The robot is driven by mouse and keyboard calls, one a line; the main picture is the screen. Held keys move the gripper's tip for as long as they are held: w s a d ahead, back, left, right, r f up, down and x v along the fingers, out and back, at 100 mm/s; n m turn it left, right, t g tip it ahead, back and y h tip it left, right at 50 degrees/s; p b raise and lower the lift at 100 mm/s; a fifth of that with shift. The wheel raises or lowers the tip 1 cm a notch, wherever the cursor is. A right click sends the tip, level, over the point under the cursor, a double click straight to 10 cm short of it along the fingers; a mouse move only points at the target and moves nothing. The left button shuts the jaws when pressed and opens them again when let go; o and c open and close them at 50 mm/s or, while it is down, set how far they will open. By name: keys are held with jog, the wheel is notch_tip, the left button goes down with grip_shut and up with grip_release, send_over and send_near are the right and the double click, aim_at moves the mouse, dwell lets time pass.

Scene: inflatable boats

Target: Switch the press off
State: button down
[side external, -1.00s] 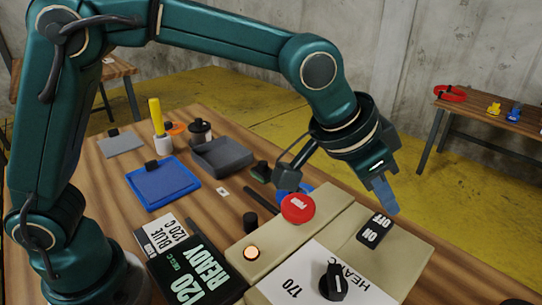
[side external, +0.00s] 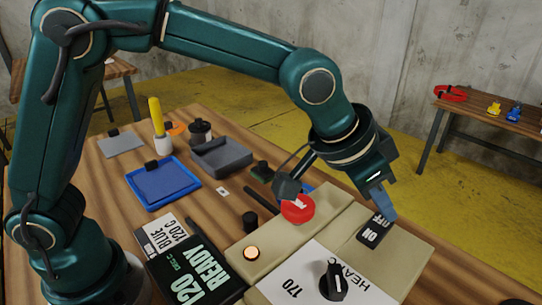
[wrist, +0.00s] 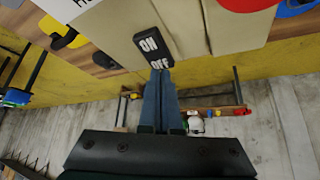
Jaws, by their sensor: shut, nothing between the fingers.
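The press (side external: 300,238) is a beige box with a red push button (side external: 297,209), a lit round lamp (side external: 251,253) and a black dial (side external: 333,282). Its black rocker switch (side external: 371,236) is marked ON and OFF; it also shows in the wrist view (wrist: 150,44). My gripper (side external: 384,206) is shut and empty, its blue fingers pointing down at the OFF end of the switch. In the wrist view the fingertips (wrist: 160,74) overlap the lower edge of the OFF end. I cannot tell if they touch it.
A black display (side external: 190,275) reads 120 READY, beside a card marked BLUE 120 C (side external: 165,233). A blue tray (side external: 163,186), a grey tray (side external: 222,158) and a yellow-handled tool (side external: 157,115) stand farther back on the wooden table.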

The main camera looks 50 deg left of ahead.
aim_at(378, 221)
jog(key=shift+f, duration=0.3)
jog(key=shift+r, duration=3.55)
jog(key=s+a+r+n+t+y, duration=0.1)
jog(key=s+a+r+n, duration=0.15)
jog(key=a, duration=0.45)
jog(key=s+a+r+n+t, duration=0.1)
jog(key=s+a+r, duration=0.15)
jog(key=a, duration=0.35)
jog(key=s+a+f+n+g+y, duration=0.1)
jog(key=s+a+f, duration=0.3)
jog(key=s, duration=0.3)
jog(key=s+a+f+n+g+y, duration=0.1)
jog(key=s+a+f, duration=0.2)
jog(key=s+f, duration=0.3)
jog(key=shift+s+a+f, duration=0.35)
jog(key=shift+s+f, duration=0.05)
